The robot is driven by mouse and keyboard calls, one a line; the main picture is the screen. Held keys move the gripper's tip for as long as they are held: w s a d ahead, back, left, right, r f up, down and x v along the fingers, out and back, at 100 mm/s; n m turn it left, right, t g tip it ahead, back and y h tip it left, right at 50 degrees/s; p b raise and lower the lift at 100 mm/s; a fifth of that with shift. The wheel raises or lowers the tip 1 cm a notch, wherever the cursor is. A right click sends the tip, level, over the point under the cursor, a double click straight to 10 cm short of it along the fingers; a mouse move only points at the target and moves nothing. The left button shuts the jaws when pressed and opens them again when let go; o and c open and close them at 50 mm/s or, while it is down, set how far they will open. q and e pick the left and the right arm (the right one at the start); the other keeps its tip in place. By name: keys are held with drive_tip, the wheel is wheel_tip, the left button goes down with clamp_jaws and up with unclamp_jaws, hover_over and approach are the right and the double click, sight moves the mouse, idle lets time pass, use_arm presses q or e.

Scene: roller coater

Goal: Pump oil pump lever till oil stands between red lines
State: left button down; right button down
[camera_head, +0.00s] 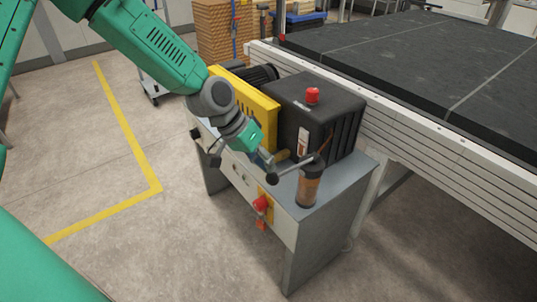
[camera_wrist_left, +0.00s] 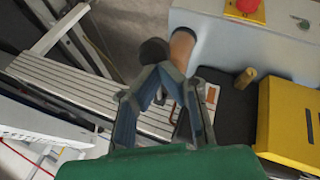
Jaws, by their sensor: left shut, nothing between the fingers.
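The oil pump lever (camera_head: 292,170) is a thin rod with a black ball knob, above an orange-brown oil cylinder (camera_head: 310,187) on the grey cabinet's corner. A black tank (camera_head: 325,108) with a red cap (camera_head: 312,95) carries a small oil gauge (camera_head: 303,140); its oil level and red lines are too small to read. My left gripper (camera_head: 268,158) is shut and empty, close to the knob. In the left wrist view, the fingertips (camera_wrist_left: 160,72) are just below the black knob (camera_wrist_left: 153,52); I cannot tell whether they touch it. My right gripper is not in view.
A yellow guard (camera_head: 247,100) stands left of the tank. The grey cabinet (camera_head: 335,205) has a red button (camera_head: 261,204) on its front. A long conveyor frame (camera_head: 420,120) runs behind it. The floor in front is clear.

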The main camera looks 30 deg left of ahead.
use_arm(q)
wheel_tip(320, 180, down, 7)
drive_tip(key=m+t+h+b, duration=0.1)
drive_tip(key=t+b, duration=0.3)
drive_tip(key=b, duration=0.4)
drive_tip(key=shift+r+h, duration=0.2)
drive_tip(key=shift+h, duration=0.4)
drive_tip(key=shift+f, duration=0.1)
